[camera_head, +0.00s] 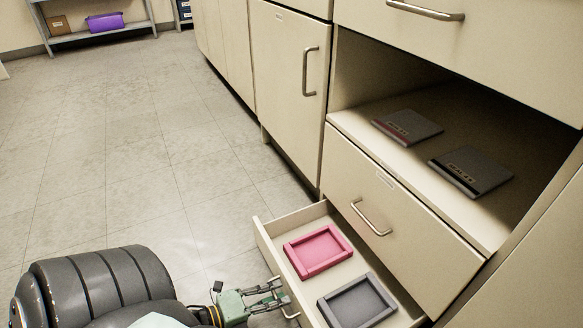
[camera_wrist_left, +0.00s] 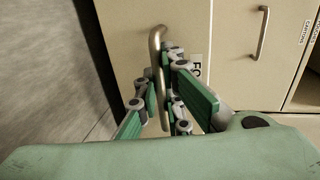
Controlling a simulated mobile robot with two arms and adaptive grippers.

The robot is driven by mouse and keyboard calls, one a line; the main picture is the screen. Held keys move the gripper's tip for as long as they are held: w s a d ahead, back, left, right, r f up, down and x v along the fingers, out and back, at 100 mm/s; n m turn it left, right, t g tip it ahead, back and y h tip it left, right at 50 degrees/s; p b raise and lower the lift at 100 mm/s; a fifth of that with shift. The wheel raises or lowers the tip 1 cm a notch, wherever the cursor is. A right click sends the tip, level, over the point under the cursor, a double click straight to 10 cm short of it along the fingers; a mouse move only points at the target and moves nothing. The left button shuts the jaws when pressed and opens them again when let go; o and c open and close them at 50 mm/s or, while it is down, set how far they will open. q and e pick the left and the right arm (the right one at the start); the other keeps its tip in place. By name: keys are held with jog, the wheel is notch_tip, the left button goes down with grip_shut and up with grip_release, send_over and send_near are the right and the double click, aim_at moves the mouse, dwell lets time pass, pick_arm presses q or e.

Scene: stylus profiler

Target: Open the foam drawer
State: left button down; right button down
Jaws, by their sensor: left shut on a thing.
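The foam drawer (camera_head: 265,243) is the lowest drawer of the cabinet and stands pulled out. Inside it lie a pink foam frame (camera_head: 318,250) and a dark grey foam frame (camera_head: 357,302). My left gripper (camera_head: 280,291) is at the drawer's front and is shut on its metal handle (camera_wrist_left: 156,50). In the left wrist view the fingers (camera_wrist_left: 172,88) are around the bar, and part of a label beginning "FO" shows beside it. My right gripper is in neither view.
A closed drawer (camera_head: 415,240) with its own handle is above the open one. An open shelf over it holds two flat dark items (camera_head: 407,126) (camera_head: 470,171). A cabinet door (camera_head: 287,85) is shut. The tiled floor (camera_head: 130,165) at left is clear.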

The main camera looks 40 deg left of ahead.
pick_arm(q)
jog(key=shift+v, duration=0.75)
jog(key=shift+f, duration=0.2)
jog(key=c, duration=2.2)
grip_release()
jog(key=shift+o, duration=0.2)
jog(key=v, duration=1.2)
